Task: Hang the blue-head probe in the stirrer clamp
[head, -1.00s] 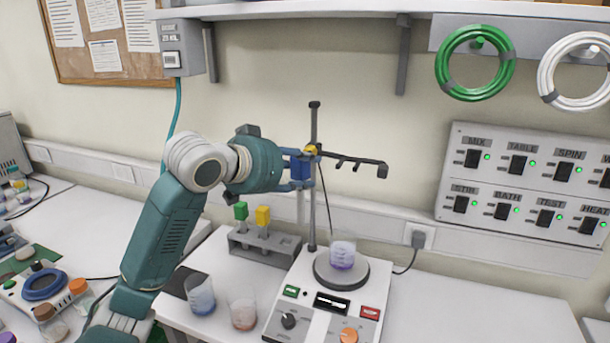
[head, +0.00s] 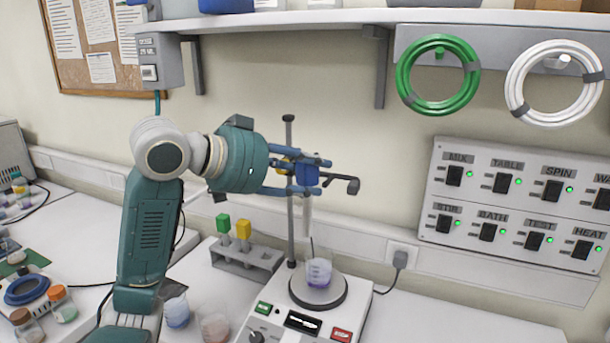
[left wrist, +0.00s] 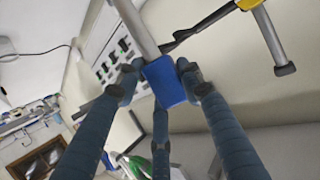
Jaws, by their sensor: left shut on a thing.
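My left gripper (head: 318,176) is shut on the blue-head probe (head: 306,174). The blue head also shows between the fingers in the left wrist view (left wrist: 165,82). I cannot tell whether probe and clamp touch. My right gripper is not in view.
A grey rack (head: 247,259) with a green-head probe (head: 223,224) and a yellow-head probe (head: 243,230) stands left of the stirrer. Two beakers stand in front of it. The bench right of the stirrer is clear.

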